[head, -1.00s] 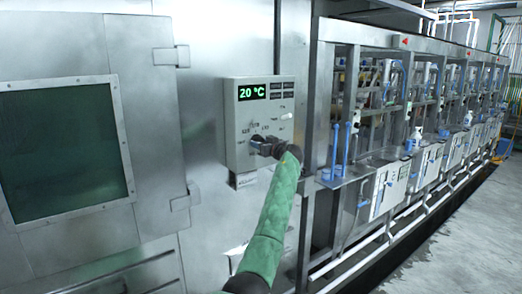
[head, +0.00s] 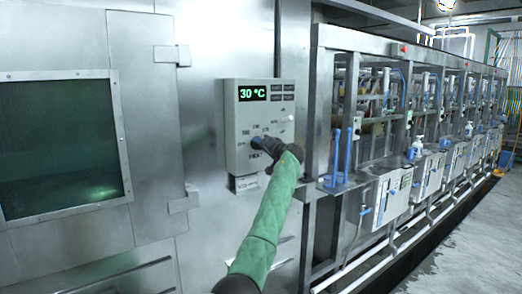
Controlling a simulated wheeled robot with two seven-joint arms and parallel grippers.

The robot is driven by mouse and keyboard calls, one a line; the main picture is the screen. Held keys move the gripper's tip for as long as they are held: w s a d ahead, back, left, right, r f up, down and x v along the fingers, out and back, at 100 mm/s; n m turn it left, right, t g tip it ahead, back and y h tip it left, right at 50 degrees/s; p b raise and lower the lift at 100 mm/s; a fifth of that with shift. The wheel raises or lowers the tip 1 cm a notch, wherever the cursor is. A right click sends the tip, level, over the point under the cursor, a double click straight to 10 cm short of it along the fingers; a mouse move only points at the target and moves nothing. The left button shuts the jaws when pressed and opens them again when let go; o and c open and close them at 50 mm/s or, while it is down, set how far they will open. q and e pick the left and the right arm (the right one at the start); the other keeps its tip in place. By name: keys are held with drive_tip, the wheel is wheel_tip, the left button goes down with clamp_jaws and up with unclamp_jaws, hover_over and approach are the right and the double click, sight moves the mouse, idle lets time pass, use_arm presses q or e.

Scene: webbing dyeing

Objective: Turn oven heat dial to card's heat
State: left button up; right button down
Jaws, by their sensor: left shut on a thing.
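The oven's grey control box (head: 236,140) is fixed to the steel wall at the middle. Its display (head: 252,93) reads 30 °C in green. My right gripper is out of view.
The oven door with a dark green window (head: 62,145) is at the left, with two hinges beside it. To the right runs a long steel frame with several white boxes (head: 392,195) and blue handles. Grey floor (head: 455,245) is clear at the lower right.

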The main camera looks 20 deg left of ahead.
use_arm(q)
drive_tip(key=shift+r+m, duration=0.15)
drive_tip(key=shift+m, duration=2.85)
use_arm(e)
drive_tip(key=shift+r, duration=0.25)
use_arm(q)
drive_tip(key=shift+d+m, duration=0.1)
drive_tip(key=shift+m, duration=0.2)
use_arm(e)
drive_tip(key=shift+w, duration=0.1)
use_arm(q)
drive_tip(key=o, duration=1)
drive_tip(key=shift+w+d, duration=0.1)
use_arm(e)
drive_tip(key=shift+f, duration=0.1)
